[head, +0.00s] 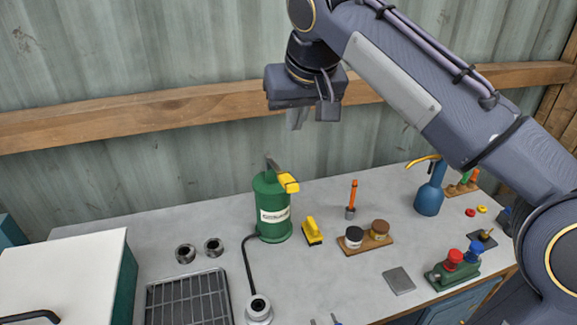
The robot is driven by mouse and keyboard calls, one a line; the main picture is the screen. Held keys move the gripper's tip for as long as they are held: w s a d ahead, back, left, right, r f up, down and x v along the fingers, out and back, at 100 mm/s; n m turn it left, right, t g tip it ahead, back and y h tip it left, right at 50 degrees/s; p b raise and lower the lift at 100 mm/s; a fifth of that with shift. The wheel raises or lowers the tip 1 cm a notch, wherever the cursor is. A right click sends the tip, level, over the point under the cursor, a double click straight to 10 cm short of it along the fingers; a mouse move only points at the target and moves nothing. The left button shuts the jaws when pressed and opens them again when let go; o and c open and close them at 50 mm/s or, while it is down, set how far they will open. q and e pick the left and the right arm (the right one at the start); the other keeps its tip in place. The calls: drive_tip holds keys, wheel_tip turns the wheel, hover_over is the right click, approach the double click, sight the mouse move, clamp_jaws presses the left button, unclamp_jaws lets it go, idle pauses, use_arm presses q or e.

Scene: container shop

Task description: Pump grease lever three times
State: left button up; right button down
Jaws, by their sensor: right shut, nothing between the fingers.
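A green grease pump (272,222) stands upright on the grey bench, with a pale label on its front. Its lever (288,183) has a yellow grip and lies at the pump's top right. A black hose runs from the pump's lower left to a round metal fitting (258,309) at the bench's front. My right gripper (298,118) is shut and empty, fingers pointing down, above the pump and a little to its right, apart from the lever.
A yellow block-like tool (312,231) lies close right of the pump. A wooden holder (365,244) with two jars, an orange-handled tool (352,198) and a blue oil can (430,195) stand further right. A black grid tray (188,300) and white-topped box (62,277) are left.

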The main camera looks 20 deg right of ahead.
hover_over(287, 176)
drive_tip(key=f, duration=0.5)
drive_tip(key=f+b, duration=0.1)
drive_tip(key=f, duration=0.2)
drive_tip(key=shift+s+f, duration=0.3)
drive_tip(key=shift+s, duration=0.05)
drive_tip(key=shift+s+f, duration=0.3)
drive_tip(key=shift+f, duration=0.65)
drive_tip(key=shift+s+f, duration=0.25)
drive_tip(key=shift+f, duration=0.65)
